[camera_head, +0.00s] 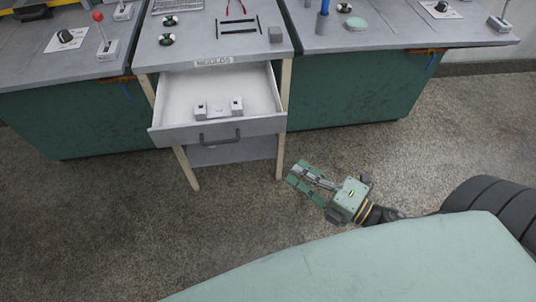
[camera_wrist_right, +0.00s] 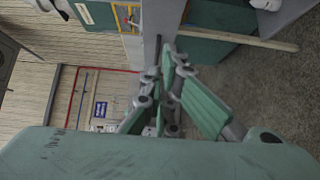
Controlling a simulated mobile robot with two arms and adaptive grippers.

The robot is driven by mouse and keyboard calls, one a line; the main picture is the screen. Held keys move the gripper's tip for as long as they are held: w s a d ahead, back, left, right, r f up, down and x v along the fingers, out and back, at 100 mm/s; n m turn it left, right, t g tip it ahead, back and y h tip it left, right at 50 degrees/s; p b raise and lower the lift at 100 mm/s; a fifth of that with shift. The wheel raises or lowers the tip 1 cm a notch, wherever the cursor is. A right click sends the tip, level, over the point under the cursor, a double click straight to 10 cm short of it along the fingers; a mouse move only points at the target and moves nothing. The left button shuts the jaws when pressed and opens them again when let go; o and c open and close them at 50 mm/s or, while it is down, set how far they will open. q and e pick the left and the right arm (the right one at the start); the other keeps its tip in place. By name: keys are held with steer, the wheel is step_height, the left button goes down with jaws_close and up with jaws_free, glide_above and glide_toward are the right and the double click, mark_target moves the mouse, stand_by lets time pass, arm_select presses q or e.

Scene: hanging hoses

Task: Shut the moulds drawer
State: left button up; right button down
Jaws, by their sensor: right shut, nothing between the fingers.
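The moulds drawer (camera_head: 262,98) is pulled open below the grey worktop, under a label reading MOULDS (camera_head: 214,61). It has a dark bar handle (camera_head: 220,138) on its front. A light grey mould piece with two raised ends (camera_head: 218,109) lies inside. My right gripper (camera_head: 300,176) is shut and empty, to the right of the drawer front and apart from it. It fills the middle of the right wrist view (camera_wrist_right: 172,92), where the drawer cannot be made out for certain. My left gripper is not in view.
Green-sided benches stand left (camera_head: 75,120) and right (camera_head: 345,90) of the drawer's table. A pale table leg (camera_head: 280,158) stands near my right gripper. Small tools and knobs lie on the worktops. The speckled floor (camera_head: 120,220) in front is clear.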

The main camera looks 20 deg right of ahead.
steer(key=w+d+p+x, duration=0.1)
steer(key=d+p+x, duration=0.1)
steer(key=x, duration=1.1)
steer(key=shift+d+r, duration=0.15)
steer(key=shift+d, duration=0.1)
steer(key=shift+w, duration=0.1)
